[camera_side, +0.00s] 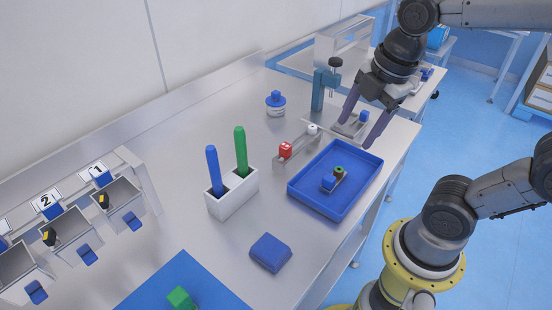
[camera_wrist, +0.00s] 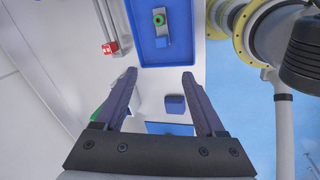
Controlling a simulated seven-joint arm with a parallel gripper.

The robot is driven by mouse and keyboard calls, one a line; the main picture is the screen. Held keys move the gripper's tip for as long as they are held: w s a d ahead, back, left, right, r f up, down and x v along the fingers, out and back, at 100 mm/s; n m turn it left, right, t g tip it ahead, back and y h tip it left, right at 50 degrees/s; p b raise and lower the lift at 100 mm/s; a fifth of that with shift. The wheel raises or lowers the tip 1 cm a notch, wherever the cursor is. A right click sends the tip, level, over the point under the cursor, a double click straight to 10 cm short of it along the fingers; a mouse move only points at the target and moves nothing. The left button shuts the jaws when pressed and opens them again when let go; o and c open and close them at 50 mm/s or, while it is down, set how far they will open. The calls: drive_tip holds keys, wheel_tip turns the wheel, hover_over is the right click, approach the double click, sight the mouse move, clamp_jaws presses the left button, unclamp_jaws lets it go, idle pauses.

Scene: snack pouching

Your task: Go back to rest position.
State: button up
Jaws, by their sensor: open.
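My gripper (camera_side: 364,124) is open and empty, held above the far right part of the steel table (camera_side: 190,130). In the side view its two fingers point down, above the far end of the blue tray (camera_side: 301,191). The wrist view also shows the spread fingers (camera_wrist: 158,78) with nothing between them. A small grey piece with a blue part and a green ring (camera_side: 333,180) lies in the tray; it also shows in the wrist view (camera_wrist: 160,28).
A white holder (camera_side: 232,198) carries a blue and a green stick. A blue block (camera_side: 270,252), a rail with a red piece (camera_side: 286,150), a blue-capped jar (camera_side: 276,104) and a blue clamp stand (camera_side: 319,90) share the table. Numbered bins (camera_side: 75,235) stand at the left.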

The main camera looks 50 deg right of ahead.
drive_tip(key=shift+s+a+f+m+t, duration=0.15)
drive_tip(key=shift+s+m+t, duration=0.45)
drive_tip(key=shift+m, duration=1.9)
drive_tip(key=shift+s+f+m+t, duration=0.25)
drive_tip(key=shift+s+m, duration=0.6)
drive_tip(key=shift+m, duration=1.65)
drive_tip(key=shift+s+a+f+m+t, duration=0.1)
drive_tip(key=shift+s+m+t, duration=0.5)
drive_tip(key=shift+m, duration=1.9)
drive_tip(key=shift+s, duration=0.15)
